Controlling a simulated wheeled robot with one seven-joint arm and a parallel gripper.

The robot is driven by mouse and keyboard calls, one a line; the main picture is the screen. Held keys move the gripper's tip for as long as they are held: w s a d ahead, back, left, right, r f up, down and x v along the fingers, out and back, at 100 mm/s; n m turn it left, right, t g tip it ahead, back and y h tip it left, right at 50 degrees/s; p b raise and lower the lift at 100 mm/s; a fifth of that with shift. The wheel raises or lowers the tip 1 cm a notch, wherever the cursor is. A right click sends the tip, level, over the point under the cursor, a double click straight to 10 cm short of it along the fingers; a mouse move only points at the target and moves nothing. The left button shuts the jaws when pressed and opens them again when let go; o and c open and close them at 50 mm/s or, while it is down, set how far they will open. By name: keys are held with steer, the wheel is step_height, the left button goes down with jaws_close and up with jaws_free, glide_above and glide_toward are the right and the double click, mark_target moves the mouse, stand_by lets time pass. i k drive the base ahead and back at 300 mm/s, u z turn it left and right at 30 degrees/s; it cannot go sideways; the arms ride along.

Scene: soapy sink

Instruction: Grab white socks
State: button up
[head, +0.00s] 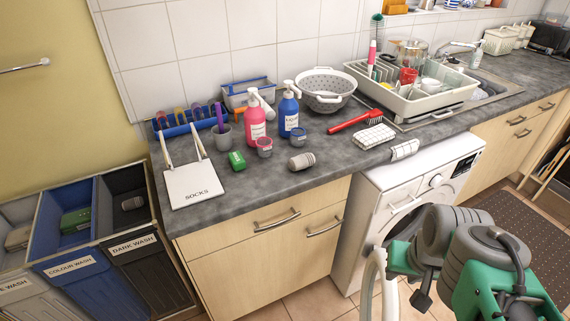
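No clearly white pair of socks stands out. A small grey rolled bundle (301,162), perhaps socks, lies on the counter in front of the small grey and blue tubs. A white flat bag (195,185) labelled SOCKS, with two upright straps, lies at the counter's left front corner. A pale bundle (18,238) lies in the leftmost laundry bin, whose label is cut off at the frame edge; I cannot tell what it is. My green and grey arm shows at the lower right, apart from all of these. My gripper's fingers are not visible.
A dish rack (437,107) stands at the sink. The washing machine (405,190) is below.

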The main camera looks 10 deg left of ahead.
mark_target(305, 159)
steer(key=u, duration=4.25)
steer(key=k, duration=2.95)
steer(key=z, duration=0.9)
steer(key=i, duration=1)
steer(key=z, duration=0.05)
